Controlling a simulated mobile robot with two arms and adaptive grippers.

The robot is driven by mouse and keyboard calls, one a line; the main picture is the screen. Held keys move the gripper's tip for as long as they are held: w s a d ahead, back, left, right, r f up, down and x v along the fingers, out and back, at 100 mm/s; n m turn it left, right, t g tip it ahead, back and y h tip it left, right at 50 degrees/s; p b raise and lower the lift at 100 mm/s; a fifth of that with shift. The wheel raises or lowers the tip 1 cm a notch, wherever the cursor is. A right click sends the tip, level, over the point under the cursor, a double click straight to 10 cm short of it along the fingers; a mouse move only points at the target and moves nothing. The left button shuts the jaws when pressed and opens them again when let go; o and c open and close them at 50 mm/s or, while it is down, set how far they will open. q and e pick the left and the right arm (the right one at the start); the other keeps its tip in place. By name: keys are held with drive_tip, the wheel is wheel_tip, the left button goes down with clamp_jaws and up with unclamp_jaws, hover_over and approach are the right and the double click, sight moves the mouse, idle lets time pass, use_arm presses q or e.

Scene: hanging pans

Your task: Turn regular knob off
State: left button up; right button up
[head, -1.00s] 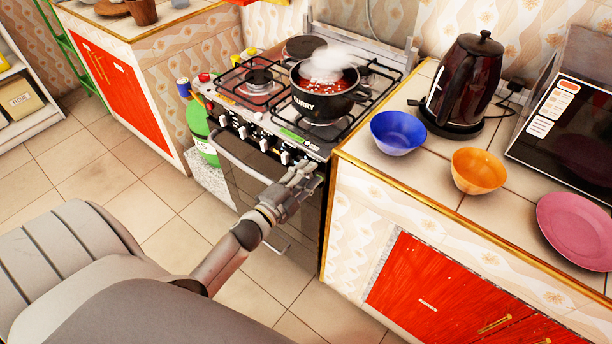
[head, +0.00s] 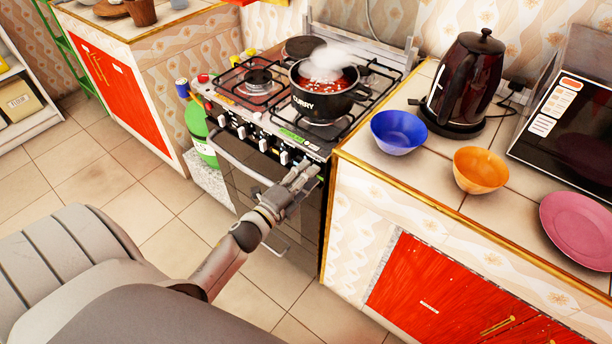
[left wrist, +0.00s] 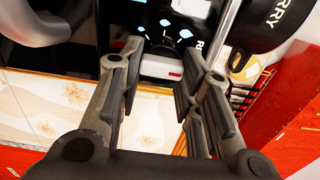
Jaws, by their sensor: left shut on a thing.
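The gas stove (head: 290,85) has a row of white knobs (head: 264,144) along its front panel. My left gripper (head: 303,172) is at the right end of this row, just in front of the panel. It is shut on a knob there, which its fingers mostly hide in the head view. The knob's turn angle cannot be read. My right gripper is not in view.
A black pot of steaming red food (head: 320,95) stands on the front right burner. The counter to the right holds a blue bowl (head: 398,133), an orange bowl (head: 480,170), a pink plate (head: 580,230) and a dark kettle (head: 466,85). The oven handle (head: 236,160) runs below the knobs.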

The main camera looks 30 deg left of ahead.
use_arm(q)
drive_tip(key=o, duration=1)
drive_tip(key=shift+s, duration=0.1)
drive_tip(key=s, duration=1.1)
drive_tip(key=shift+s+a, duration=0.4)
drive_tip(key=shift+a, duration=0.05)
